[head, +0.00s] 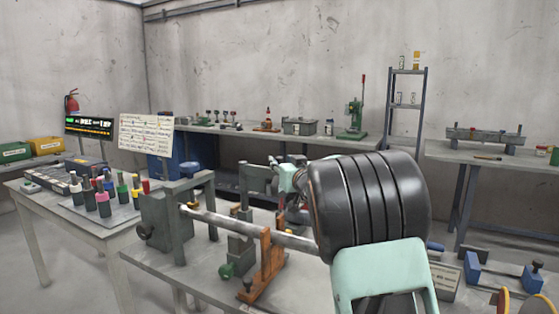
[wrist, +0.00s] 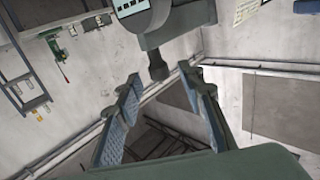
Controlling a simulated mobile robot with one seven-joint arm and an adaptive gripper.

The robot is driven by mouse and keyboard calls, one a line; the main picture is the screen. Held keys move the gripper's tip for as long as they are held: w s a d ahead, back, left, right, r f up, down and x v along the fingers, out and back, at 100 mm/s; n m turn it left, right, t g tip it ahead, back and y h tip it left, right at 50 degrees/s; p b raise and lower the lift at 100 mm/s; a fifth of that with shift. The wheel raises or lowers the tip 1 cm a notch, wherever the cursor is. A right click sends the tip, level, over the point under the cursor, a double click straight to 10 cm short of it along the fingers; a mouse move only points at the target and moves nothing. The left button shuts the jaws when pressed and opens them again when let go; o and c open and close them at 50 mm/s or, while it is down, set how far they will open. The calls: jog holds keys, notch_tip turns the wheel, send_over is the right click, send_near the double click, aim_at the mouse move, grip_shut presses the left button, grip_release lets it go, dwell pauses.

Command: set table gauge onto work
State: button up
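In the wrist view, my gripper (wrist: 159,76) has its two blue-padded fingers spread apart with nothing gripped. A grey body with a round pale face and dark display (wrist: 137,8), which looks like the gauge, shows at the top edge, mostly cut off. Its short dark tip (wrist: 158,72) points down near the fingertips; I cannot tell its depth or whether it touches. In the head view, the work appears to be a long metal shaft (head: 236,224), lying across a grey post and an orange support (head: 266,262). My black and mint arm hides its right end and most of my gripper.
The front table (head: 190,283) carries the shaft fixture. A left table holds several colour-handled tools (head: 103,203). A green press (head: 355,118) stands on the back bench. Blue-and-grey fixtures (head: 520,278) are at the right. Open floor shows at the left.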

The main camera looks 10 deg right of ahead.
aim_at(281, 160)
jog(key=shift+w+a, duration=0.15)
jog(key=shift+w, duration=0.7)
jog(key=shift+w+a, duration=0.1)
jog(key=shift+w, duration=0.7)
grip_shut()
